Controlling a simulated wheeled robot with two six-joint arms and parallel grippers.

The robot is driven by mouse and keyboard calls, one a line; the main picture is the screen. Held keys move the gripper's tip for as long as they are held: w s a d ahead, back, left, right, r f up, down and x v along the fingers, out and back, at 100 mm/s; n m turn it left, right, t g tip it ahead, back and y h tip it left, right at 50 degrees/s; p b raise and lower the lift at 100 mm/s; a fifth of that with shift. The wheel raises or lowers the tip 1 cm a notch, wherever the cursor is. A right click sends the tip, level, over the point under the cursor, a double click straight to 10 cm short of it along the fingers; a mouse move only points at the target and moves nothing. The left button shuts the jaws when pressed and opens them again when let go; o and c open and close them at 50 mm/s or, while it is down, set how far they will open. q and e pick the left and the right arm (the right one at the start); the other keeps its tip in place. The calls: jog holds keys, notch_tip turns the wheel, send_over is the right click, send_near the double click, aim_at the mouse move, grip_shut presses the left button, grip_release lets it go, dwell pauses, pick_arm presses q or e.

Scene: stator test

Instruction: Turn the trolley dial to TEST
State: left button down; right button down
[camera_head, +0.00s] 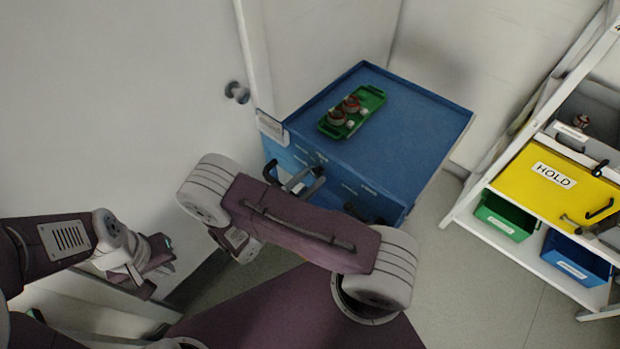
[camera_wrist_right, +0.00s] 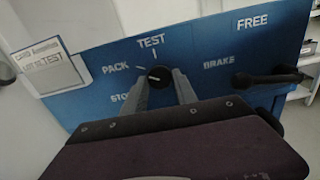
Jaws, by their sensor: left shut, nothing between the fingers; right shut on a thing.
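The trolley (camera_head: 430,122) is blue, with its dial on the front panel. In the right wrist view the dial (camera_wrist_right: 160,75) is a round black knob below the word TEST, with PACK to its left and BRAKE further right. My right gripper (camera_wrist_right: 160,86) has its two grey fingers closed on either side of the knob. In the head view my right gripper (camera_head: 302,180) is at the trolley's front, where the dial is hidden. The knob's pointer mark is too unclear to read. My left gripper (camera_head: 158,262) is shut and empty, low at the left, away from the trolley.
A card (camera_wrist_right: 45,68) hangs at the panel's left. A green tray (camera_head: 372,97) with red-brown parts lies on the trolley top. A shelf with a yellow HOLD bin (camera_head: 535,195) stands right.

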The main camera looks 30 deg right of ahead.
jog(key=m+b, duration=0.2)
jog(key=m, duration=0.4)
jog(key=shift+f+m, duration=0.1)
jog(key=shift+m, duration=0.3)
jog(key=m+b, duration=0.1)
jog(key=m, duration=0.3)
jog(key=shift+m+b, duration=0.4)
jog(key=c, duration=1)
grip_release()
